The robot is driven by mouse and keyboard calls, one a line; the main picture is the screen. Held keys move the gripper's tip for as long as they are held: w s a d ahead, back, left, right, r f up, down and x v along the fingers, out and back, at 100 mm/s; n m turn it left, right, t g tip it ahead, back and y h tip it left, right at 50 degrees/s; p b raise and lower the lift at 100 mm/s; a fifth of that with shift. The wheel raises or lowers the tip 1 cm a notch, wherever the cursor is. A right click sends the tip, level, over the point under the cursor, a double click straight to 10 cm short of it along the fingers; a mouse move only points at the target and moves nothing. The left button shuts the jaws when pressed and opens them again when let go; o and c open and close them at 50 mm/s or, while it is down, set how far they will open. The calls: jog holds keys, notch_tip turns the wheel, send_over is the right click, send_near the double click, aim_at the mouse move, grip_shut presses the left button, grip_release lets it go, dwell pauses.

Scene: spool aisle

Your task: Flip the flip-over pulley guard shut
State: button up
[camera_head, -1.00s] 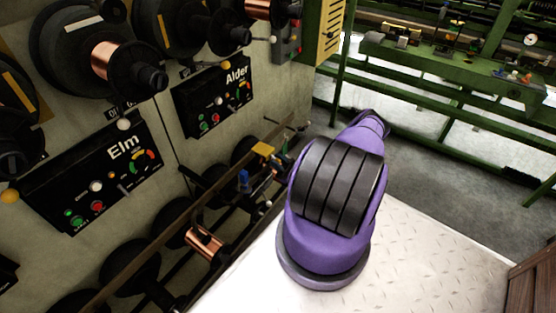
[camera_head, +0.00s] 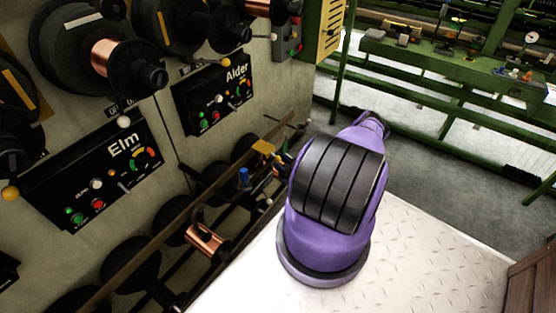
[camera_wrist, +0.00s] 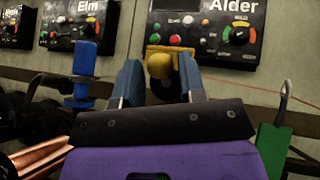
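The pulley guard appears to be the yellow plate (camera_head: 263,146) on the lower rail, left of my arm. In the wrist view a yellow bracket (camera_wrist: 187,68) with a rounded yellow knob (camera_wrist: 159,65) shows straight ahead, below the Alder panel. My gripper (camera_wrist: 160,75) has its two blue-grey fingers apart, one on each side of the knob in the picture. I cannot tell whether either finger touches it. A dark round part, perhaps the pulley, sits behind the fingers. In the head view my purple arm hides most of the gripper.
The Alder panel (camera_head: 214,92) and Elm panel (camera_head: 95,172) are on the wall. A blue clamp (camera_wrist: 84,70) stands left of my gripper and a green part (camera_wrist: 270,148) right of it. Copper spools (camera_head: 206,238) lie along the rail. A green bench (camera_head: 460,65) is at the back right.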

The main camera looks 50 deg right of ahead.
jog(key=v, duration=0.6)
dwell(0.6)
